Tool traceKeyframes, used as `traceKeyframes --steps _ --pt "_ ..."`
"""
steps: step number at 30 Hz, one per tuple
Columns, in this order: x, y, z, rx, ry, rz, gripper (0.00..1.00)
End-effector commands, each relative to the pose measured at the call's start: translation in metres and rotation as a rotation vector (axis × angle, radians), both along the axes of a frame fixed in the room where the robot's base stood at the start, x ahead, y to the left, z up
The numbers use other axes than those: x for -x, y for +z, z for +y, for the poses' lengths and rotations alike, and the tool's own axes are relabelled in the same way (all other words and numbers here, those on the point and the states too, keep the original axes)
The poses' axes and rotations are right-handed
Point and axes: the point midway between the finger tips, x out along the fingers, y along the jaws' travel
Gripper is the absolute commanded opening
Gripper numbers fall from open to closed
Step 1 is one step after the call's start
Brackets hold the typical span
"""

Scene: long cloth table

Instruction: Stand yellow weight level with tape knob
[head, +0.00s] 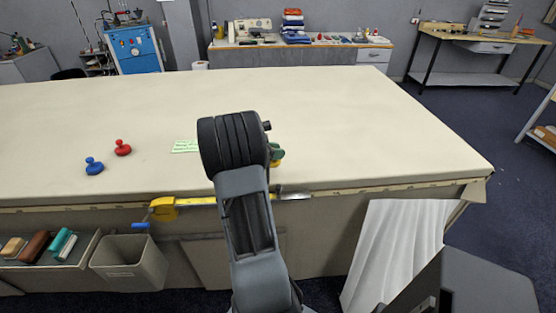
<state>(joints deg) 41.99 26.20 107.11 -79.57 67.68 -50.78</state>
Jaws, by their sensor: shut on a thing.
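My arm reaches up over the table's front edge, and its thick dark wrist hides my gripper and whatever is between the fingers. Just right of the wrist, a green weight (277,151) shows partly. A small yellowish patch (276,162) shows right below it; I cannot tell whether this is the yellow weight. No whole yellow weight is visible. A yellow tape holder (163,208) sits at the front edge, with a yellow strip running right behind my arm. A blue knob-like part (140,225) sticks out at its lower left.
A red weight (123,148) and a blue weight (94,166) stand on the cloth table (340,120) at left. A green note (186,146) lies left of my wrist. A grey bin (130,270) and a tool tray hang below the front edge. The table's right half is clear.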

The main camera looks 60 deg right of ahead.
Motion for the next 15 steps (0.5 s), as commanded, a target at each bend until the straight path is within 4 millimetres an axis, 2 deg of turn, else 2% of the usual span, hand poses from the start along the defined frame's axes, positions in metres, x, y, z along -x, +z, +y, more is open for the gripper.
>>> traceKeyframes --steps 6,10,15 --pt "0.004 -0.013 -0.011 0.001 -0.001 0.001 0.0" --pt "0.003 -0.03 -0.01 -0.001 0.001 0.002 0.0" --pt "0.003 -0.041 -0.01 0.002 0.001 -0.001 0.0"
